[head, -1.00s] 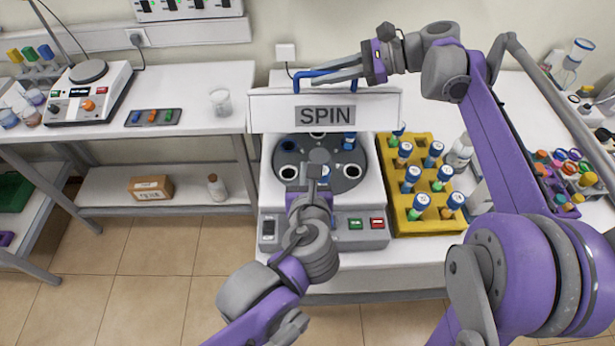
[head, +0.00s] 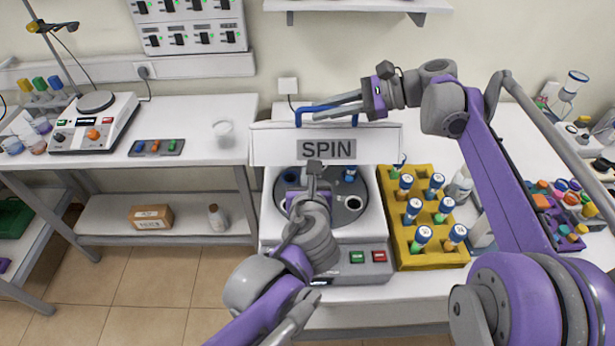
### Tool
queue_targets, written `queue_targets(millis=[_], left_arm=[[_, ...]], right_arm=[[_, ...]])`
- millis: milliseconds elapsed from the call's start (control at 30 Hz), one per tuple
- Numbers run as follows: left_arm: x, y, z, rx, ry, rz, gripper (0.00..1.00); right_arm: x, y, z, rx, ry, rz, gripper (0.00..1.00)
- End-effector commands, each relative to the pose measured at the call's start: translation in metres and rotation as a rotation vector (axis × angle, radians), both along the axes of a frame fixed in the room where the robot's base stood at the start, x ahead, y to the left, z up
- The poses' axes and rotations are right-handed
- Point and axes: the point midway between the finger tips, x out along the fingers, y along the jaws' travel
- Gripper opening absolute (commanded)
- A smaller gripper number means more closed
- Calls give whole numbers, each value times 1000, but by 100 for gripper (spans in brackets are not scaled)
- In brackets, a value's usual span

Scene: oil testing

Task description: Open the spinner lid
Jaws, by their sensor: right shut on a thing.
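The spinner lid (head: 265,148), a white panel with a grey SPIN label, stands raised and upright behind the rotor. My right gripper (head: 330,112) is shut on the blue lid handle (head: 383,111), along the lid's top edge at its left part. The rotor (head: 368,207) of the spinner (head: 375,240) is uncovered below, with dark and white-rimmed holes and a blue-capped tube (head: 350,174) at the back. My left gripper (head: 314,172) is over the rotor, in front of the lid. Its finger gap is too small to judge. My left arm hides part of the rotor and front panel.
A yellow rack (head: 430,262) with several capped tubes stands close to the right of the spinner. A glass beaker (head: 223,133) is on the left table. A wall shelf (head: 360,8) is above. Bottles and a purple rack (head: 560,228) stand further right.

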Motion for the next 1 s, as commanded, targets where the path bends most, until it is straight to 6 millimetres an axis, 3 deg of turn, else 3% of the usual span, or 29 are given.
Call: queue_targets(millis=[167,367,400,500,1000], left_arm=[[11,0,16,1,-3,1,0],[13,0,18,3,-7,-1,0],[13,0,18,3,-7,-1,0],[13,0,18,2,-6,0,0],[11,0,17,2,-3,0,0]], right_arm=[[-1,-1,-1,-5,2,1,0],[-2,0,-3,-6,4,5,0],[-2,0,-3,-5,4,6,35],[-2,0,-2,-5,4,6,48],[-1,0,-1,-3,2,5,48]])
